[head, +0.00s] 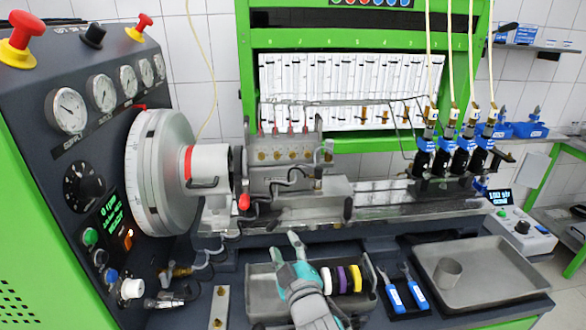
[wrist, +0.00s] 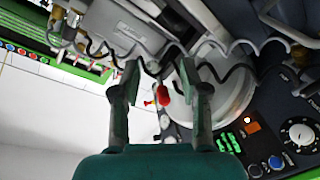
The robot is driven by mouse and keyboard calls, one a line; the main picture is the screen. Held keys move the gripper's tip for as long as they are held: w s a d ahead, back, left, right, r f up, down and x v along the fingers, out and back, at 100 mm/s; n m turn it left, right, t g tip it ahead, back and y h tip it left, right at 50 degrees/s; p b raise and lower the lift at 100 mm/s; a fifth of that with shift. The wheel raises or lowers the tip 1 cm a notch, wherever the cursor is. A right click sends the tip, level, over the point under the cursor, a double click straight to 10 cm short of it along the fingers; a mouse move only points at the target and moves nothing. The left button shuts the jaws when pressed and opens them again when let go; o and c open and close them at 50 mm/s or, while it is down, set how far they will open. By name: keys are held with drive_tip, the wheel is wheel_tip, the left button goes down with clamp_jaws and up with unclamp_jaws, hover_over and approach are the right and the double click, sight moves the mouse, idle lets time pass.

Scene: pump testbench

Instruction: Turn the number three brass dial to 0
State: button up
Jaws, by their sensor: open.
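I cannot read any numbers or settings on these brass dials (head: 292,155), so I cannot tell which is number three. My gripper (head: 286,250) is in front of and below the pump block, apart from it, with its fingers pointing up toward the bench. In the wrist view my gripper (wrist: 158,80) is open and empty. A red-tipped lever (wrist: 163,95) shows beyond the gap between its fingers. No brass dial is clear in the wrist view.
A large graduated wheel (head: 150,170) and control panel stand left. A red-ended handle (head: 244,202) projects near the pump block. Black injectors (head: 455,158) with hoses stand right. Below are a grey tray (head: 480,268), blue-handled tools (head: 405,290) and coloured rings (head: 342,279).

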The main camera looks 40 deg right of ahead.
sight(293, 156)
drive_tip(key=w+d+r+m+g+h, duration=0.1)
drive_tip(key=w+d+r+h, duration=0.15)
drive_tip(key=r, duration=0.45)
drive_tip(key=w+d+r+h, duration=0.1)
drive_tip(key=d+r, duration=0.3)
drive_tip(key=r, duration=0.2)
drive_tip(key=x, duration=1.1)
drive_tip(key=shift+a, duration=0.1)
drive_tip(key=shift+m, duration=0.3)
clamp_jaws()
